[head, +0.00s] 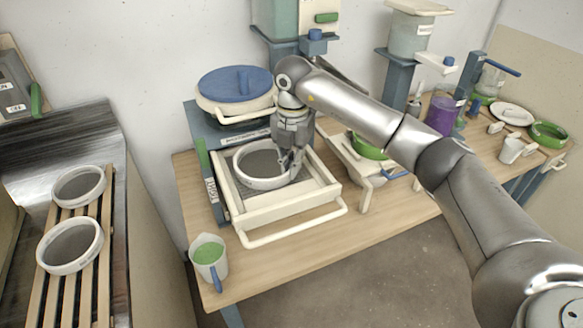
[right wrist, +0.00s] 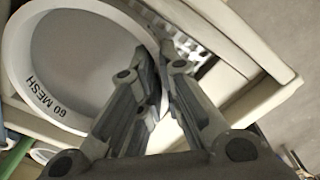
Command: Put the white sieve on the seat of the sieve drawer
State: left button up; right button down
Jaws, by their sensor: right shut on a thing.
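The white sieve (head: 250,182) is a round white ring with grey mesh, inside the frame of the open sieve drawer (head: 290,211). In the right wrist view the sieve (right wrist: 90,65) carries the label "60 MESH". My right gripper (head: 290,166) reaches down from above and is shut on the right part of the sieve's rim; its fingers (right wrist: 160,85) straddle the rim in the wrist view. The seat is mostly hidden under the sieve, and I cannot tell whether the sieve rests on it or is held just above. My left gripper is not in view.
Two more white sieves (head: 70,245) sit on a slatted rack (head: 102,262) at left. A cup of green powder (head: 209,258) stands at the table's front left. My right arm spans the table's right side, above a green bowl.

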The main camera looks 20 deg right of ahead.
jog(key=shift+s, duration=0.1)
jog(key=c, duration=1.6)
grip_release()
jog(key=shift+f, duration=0.1)
jog(key=shift+r, duration=0.55)
jog(key=shift+d+r+b, duration=0.1)
jog(key=shift+r+b, duration=1.4)
jog(key=shift+r, duration=4.2)
